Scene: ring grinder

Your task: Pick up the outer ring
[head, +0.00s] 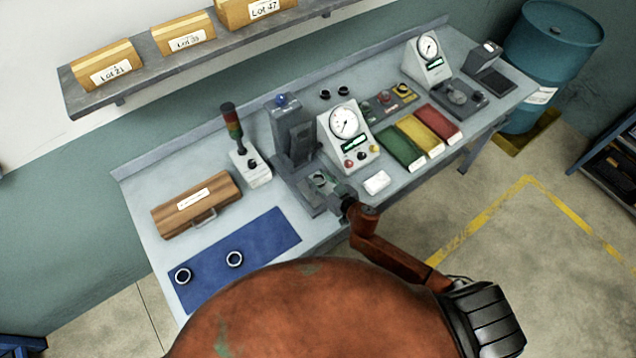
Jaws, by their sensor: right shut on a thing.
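Two small dark rings with pale rims lie apart on the blue mat: the left ring (183,276) and the right ring (235,259). I cannot tell which of them is an outer ring. My right gripper (338,202) is at the front of the grey grinding machine (293,135), beside its low fixture (320,181). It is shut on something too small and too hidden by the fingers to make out. My left gripper is not in view.
The blue mat (268,232) lies at the bench's front left, with a wooden case (185,215) behind it. Coloured bins (401,148) are further right.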

